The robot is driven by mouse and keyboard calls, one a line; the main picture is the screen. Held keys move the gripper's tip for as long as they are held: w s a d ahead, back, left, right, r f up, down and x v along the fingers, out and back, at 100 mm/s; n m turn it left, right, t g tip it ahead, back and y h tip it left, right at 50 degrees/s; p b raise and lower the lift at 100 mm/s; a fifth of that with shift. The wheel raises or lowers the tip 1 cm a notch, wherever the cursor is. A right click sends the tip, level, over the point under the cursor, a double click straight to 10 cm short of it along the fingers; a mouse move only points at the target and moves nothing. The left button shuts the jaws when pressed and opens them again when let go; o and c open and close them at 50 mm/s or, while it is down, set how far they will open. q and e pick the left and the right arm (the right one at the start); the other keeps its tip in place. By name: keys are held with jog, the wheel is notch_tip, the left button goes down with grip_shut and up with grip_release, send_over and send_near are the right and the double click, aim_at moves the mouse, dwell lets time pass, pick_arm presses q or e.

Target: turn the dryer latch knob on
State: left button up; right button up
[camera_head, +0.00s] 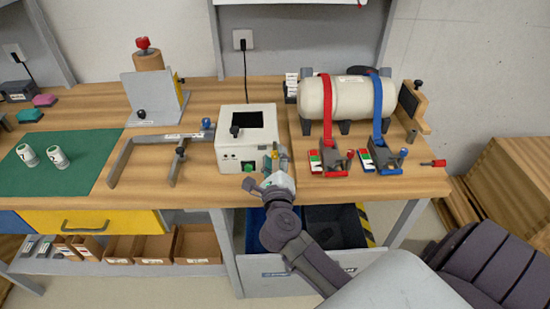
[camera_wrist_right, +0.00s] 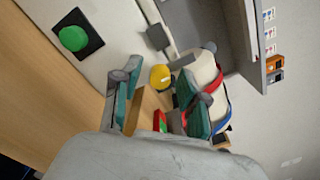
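The dryer is a white box (camera_head: 229,154) with a dark window on top, at the middle of the bench near its front edge. A green button (camera_head: 248,166) is on its front; it also shows in the right wrist view (camera_wrist_right: 73,38). A dark knob (camera_head: 235,131) stands on its top left. A yellow knob, probably the latch knob, shows in the right wrist view (camera_wrist_right: 160,77), near the dryer's right side. My right gripper (camera_head: 272,162) is open beside the dryer's front right corner. The yellow knob appears between and just beyond its fingers (camera_wrist_right: 157,92); I see no contact. My left gripper is out of view.
A cream tank (camera_head: 350,97) with red and blue straps stands right of the dryer, with ratchet buckles (camera_head: 333,158) in front. A grey metal bracket (camera_head: 150,140) lies left of it. A green mat (camera_head: 85,150) with two cans is further left. A wooden crate (camera_head: 515,180) stands right.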

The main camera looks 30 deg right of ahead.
grip_shut()
jog(key=shift+r+n+p, duration=0.2)
jog(key=shift+n+p, duration=0.3)
jog(key=shift+p, duration=0.35)
jog(key=n+p, duration=0.5)
jog(key=p, duration=0.2)
jog(key=shift+p, duration=0.35)
jog(key=n+p, duration=0.2)
jog(key=n, duration=0.1)
jog(key=shift+f, duration=0.1)
jog(key=shift+s+f+n+p, duration=0.1)
jog(key=shift+n+p, duration=0.5)
jog(key=shift+p, duration=0.1)
jog(key=shift+a+f, duration=0.1)
jog(key=shift+f, duration=0.05)
jog(key=shift+o, duration=0.9)
grip_release()
jog(key=shift+o, duration=0.2)
